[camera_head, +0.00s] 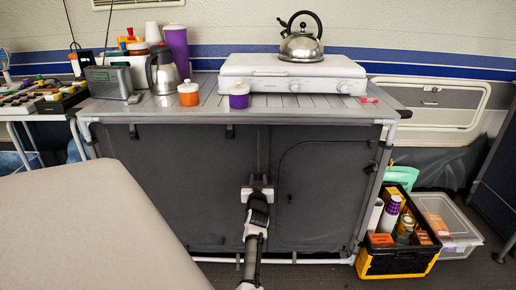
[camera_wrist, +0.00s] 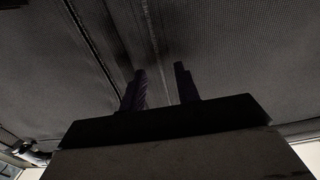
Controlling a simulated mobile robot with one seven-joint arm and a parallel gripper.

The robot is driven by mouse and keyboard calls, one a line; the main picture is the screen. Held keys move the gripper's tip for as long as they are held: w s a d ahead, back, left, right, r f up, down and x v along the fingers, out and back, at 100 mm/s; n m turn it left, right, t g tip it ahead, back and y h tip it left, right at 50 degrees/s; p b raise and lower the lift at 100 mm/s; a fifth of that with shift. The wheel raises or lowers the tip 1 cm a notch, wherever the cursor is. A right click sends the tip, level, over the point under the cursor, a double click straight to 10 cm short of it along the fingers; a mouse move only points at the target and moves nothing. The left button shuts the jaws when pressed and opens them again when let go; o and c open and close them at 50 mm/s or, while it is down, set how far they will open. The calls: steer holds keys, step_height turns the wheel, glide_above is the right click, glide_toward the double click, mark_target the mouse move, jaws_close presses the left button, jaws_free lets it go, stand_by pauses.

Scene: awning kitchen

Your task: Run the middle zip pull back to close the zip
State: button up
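The dark grey fabric front of the kitchen stand (camera_head: 190,185) has a vertical seam or zip line (camera_head: 263,150) down its middle. A curved zip line (camera_head: 310,143) outlines the right-hand panel. My gripper (camera_head: 258,181) is at the middle of the front, over the lower part of the vertical line. In the wrist view, my gripper's two fingers (camera_wrist: 160,84) stand apart with dark fabric beyond them. A zip line (camera_wrist: 155,40) runs towards the gap between them. I cannot make out the middle zip pull; the gripper may hide it. I cannot tell whether the fingers touch the fabric.
A stove (camera_head: 290,75) with a kettle (camera_head: 301,42) stands on the worktop. A black and yellow crate (camera_head: 400,262) and a clear box (camera_head: 455,225) are on the floor at right. A beige surface (camera_head: 90,235) fills the lower left.

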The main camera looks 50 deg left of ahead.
steer(key=shift+r, duration=1.35)
